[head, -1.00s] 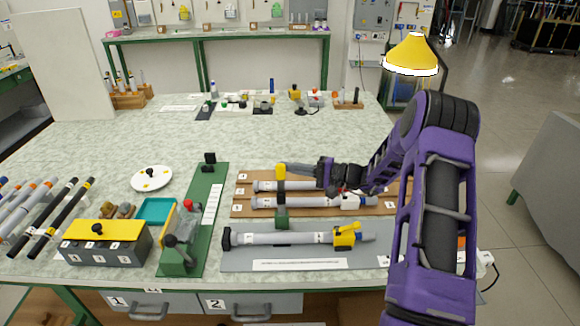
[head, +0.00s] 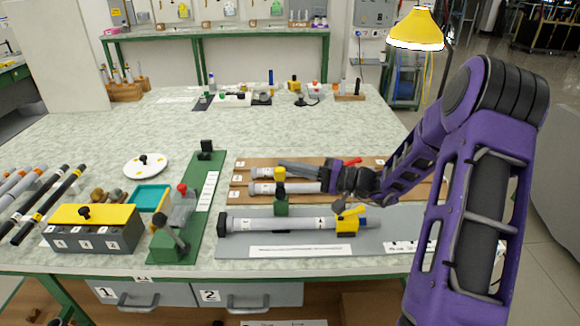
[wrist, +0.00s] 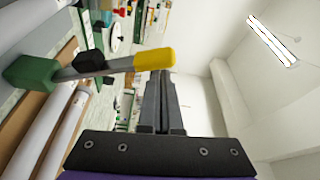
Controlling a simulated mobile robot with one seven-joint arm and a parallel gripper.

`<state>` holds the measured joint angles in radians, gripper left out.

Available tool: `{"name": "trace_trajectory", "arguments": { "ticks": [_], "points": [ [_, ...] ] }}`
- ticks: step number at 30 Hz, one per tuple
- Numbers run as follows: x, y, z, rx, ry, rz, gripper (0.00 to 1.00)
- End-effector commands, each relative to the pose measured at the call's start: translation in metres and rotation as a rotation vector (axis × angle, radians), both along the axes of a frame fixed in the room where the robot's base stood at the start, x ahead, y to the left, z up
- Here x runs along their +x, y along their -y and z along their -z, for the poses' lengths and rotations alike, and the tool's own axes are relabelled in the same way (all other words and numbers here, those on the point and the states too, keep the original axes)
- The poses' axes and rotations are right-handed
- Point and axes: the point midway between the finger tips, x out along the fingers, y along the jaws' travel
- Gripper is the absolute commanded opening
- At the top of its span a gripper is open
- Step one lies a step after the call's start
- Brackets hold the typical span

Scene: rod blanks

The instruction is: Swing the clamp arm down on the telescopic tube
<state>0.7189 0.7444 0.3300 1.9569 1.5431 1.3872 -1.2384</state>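The clamp arm (head: 280,174) stands upright on its green base (head: 281,207), with a yellow tip on top. The wrist view shows its bar, black knob and yellow tip (wrist: 155,58). The grey telescopic tube (head: 270,223) lies on the grey plate beneath the base, with a yellow lever clamp (head: 348,218) near its right end. My gripper (head: 284,163) is at the height of the yellow tip, its fingers pointing left. In the wrist view the gripper's fingers (wrist: 160,76) are together, empty, close by the yellow tip. I cannot tell whether they touch it.
A brown rack (head: 236,196) with grey tubes lies behind the grey plate (head: 228,250). A green fixture (head: 212,180) with upright parts, a teal tray (head: 165,188) and a yellow-topped box (head: 60,213) stand left. The table's middle behind is clear.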

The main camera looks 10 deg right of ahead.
Motion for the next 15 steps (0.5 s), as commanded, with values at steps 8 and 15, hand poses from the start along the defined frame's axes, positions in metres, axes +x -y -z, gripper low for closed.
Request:
{"name": "trace_trajectory", "arguments": {
  "ticks": [8,15],
  "points": [
    [-0.025,-0.004,0.016,-0.033,0.190,0.001,0.00],
    [-0.044,-0.009,0.031,-0.080,0.421,0.001,0.00]
  ]
}}
